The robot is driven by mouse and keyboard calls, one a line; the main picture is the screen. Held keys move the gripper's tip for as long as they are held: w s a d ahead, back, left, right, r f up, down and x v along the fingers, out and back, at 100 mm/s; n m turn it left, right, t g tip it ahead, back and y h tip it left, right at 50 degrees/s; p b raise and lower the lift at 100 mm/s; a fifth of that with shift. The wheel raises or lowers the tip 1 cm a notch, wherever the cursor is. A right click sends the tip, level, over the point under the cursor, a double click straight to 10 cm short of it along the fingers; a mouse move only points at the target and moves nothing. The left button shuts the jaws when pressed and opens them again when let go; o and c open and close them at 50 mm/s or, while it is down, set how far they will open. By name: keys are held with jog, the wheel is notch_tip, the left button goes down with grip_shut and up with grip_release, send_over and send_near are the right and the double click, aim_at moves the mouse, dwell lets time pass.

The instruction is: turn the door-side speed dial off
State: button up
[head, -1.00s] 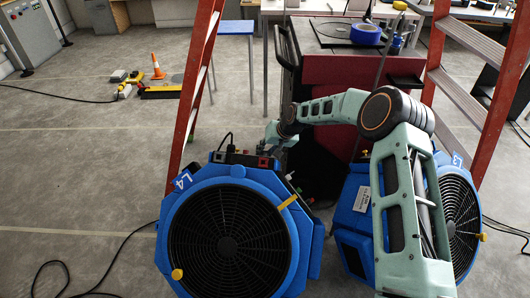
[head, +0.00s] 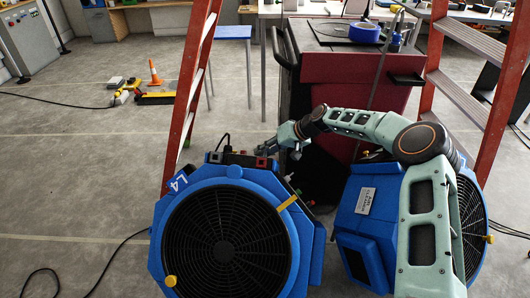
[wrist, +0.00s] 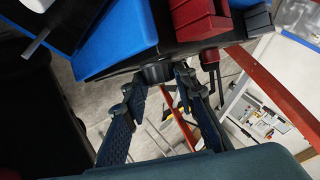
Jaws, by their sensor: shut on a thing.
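The left blue fan (head: 160,235), marked L4, stands with its round black grille facing me. A control panel with small red and dark parts runs along its top. My gripper (head: 268,147) is at the far right end of that panel. In the wrist view my gripper (wrist: 160,80) has its two dark fingers on either side of a small dark dial (wrist: 154,73) under the fan's panel edge. The fingers are shut on it. The dial's pointer and setting cannot be made out. In the head view the dial is too small to tell.
A second blue fan (head: 350,222) stands at the right, partly behind my arm. Red ladder legs (head: 192,95) rise behind the left fan, and a dark red cart (head: 345,85) stands behind the gripper. A red block (wrist: 193,18) sits close above the fingers. Open floor lies left.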

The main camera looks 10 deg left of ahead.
jog(key=o, duration=1.2)
jog(key=shift+c, duration=0.2)
jog(key=v, duration=1.2)
jog(key=shift+a, duration=0.1)
